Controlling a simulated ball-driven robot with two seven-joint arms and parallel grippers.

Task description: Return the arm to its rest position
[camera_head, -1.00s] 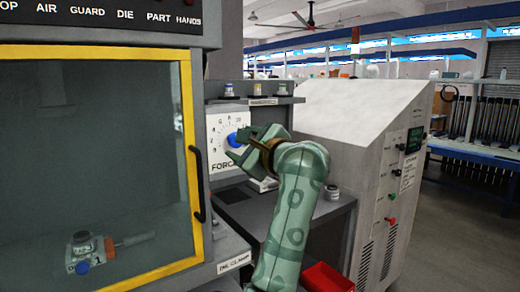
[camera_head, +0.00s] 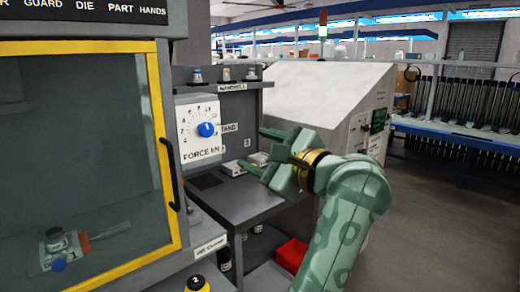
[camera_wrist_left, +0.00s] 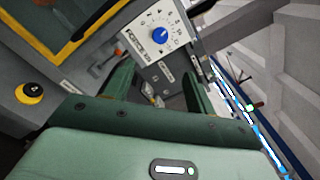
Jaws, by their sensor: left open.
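My left gripper (camera_head: 254,150) is open in the head view, with nothing seen between its fingers. It is to the right of the white force panel with its blue knob (camera_head: 207,129), apart from the knob, and over the grey bench (camera_head: 240,200). My green left arm (camera_head: 350,205) comes up from the lower right. In the left wrist view, the two green fingers (camera_wrist_left: 157,70) stand apart, and the blue knob (camera_wrist_left: 162,35) lies beyond them. My right gripper is in neither view.
A yellow-framed glass guard door (camera_head: 165,150) with a black handle stands at left, a tool visible behind it. A grey slanted cabinet (camera_head: 320,105) stands behind my arm. A red bin (camera_head: 291,255) is below. Small bottles (camera_head: 226,74) line a shelf. Open floor lies at right.

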